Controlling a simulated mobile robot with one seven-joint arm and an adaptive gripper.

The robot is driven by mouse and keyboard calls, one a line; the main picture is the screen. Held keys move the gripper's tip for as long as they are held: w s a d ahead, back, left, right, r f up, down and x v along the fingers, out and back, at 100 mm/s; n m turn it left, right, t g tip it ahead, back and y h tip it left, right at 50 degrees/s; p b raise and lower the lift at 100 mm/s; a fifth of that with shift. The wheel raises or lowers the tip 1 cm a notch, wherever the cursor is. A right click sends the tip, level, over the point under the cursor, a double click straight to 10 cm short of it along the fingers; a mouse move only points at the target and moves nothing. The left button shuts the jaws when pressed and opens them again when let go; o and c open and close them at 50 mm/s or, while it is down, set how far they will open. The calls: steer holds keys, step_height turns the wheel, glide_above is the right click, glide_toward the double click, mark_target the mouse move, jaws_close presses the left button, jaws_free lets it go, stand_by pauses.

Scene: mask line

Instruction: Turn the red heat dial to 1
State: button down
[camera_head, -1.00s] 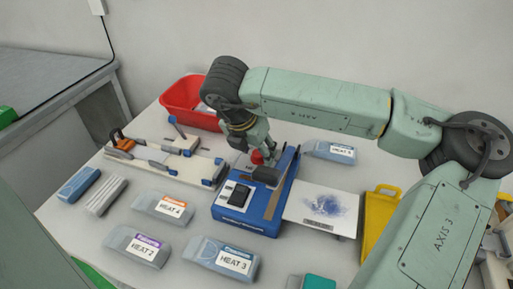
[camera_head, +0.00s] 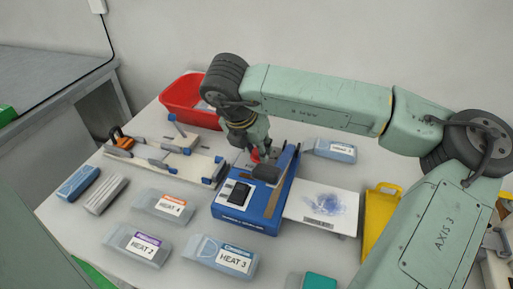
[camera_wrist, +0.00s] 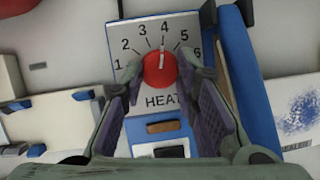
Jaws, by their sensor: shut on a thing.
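The red heat dial (camera_wrist: 158,72) sits on a grey plate (camera_wrist: 122,40) marked 1 to 6, with HEAT printed below. Its white pointer line points at about 4. My gripper (camera_wrist: 163,78) is shut on the dial, one finger on each side of it. In the head view the dial (camera_head: 255,156) is a small red patch, mostly hidden by my gripper (camera_head: 262,162). The dial belongs to the blue machine (camera_head: 246,218), which has a black switch (camera_head: 240,192) at its front.
A white sheet with a blue print (camera_head: 320,208) lies right of the machine, with a yellow tray (camera_head: 379,224) beyond it. A red bin (camera_head: 187,103) stands behind, and a jig board (camera_head: 178,163) lies left.

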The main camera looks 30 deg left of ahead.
steer(key=shift+f+b, duration=0.15)
steer(key=shift+b, duration=0.2)
